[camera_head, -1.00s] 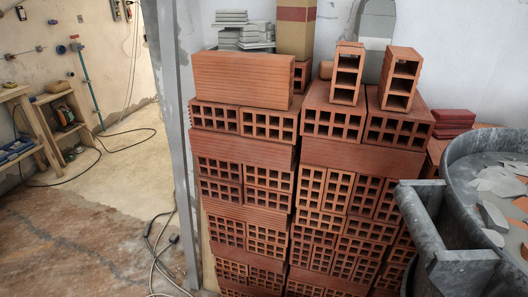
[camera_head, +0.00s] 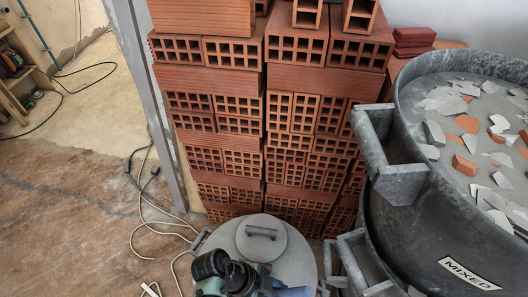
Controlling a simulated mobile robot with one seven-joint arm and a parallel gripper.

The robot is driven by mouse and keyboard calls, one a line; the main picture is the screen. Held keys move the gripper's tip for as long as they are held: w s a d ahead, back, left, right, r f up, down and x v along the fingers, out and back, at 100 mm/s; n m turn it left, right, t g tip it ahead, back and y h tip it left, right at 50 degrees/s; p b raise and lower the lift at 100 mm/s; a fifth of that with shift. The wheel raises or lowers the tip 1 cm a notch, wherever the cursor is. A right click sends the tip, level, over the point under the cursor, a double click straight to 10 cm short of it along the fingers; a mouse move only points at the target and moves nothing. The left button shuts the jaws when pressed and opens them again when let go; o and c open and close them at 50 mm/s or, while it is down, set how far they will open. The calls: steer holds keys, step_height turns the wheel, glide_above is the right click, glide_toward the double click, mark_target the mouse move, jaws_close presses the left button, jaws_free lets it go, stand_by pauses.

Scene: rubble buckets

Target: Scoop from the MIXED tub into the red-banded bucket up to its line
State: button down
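The MIXED tub (camera_head: 400,238) is a large dark grey round tub at the right, cut off by the right edge. A white label reading MIXED (camera_head: 468,272) is on its outer wall. Grey and orange-red rubble pieces (camera_head: 468,143) lie scattered on a grey surface inside it. A blocky handle (camera_head: 390,160) sticks out from its left side. The red-banded bucket and its line are not in view. My gripper is not in view.
A tall stack of red hollow bricks (camera_head: 265,78) stands behind, left of the tub. A round grey lid with a handle (camera_head: 262,243) is at bottom centre, partly covered by a teal and black object (camera_head: 228,276). A pale cable (camera_head: 150,225) lies on the floor; left floor is mostly open.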

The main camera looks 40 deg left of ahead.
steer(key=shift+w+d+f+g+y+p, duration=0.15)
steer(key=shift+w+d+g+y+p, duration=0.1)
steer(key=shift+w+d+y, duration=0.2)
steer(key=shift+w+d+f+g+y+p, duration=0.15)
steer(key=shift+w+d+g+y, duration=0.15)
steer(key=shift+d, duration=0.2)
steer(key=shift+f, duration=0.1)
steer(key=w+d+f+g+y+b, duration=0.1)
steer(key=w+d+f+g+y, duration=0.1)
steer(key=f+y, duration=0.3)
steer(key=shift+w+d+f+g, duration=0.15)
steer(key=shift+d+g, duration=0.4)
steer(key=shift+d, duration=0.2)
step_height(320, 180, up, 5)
steer(key=p, duration=0.4)
steer(key=shift+p, duration=0.4)
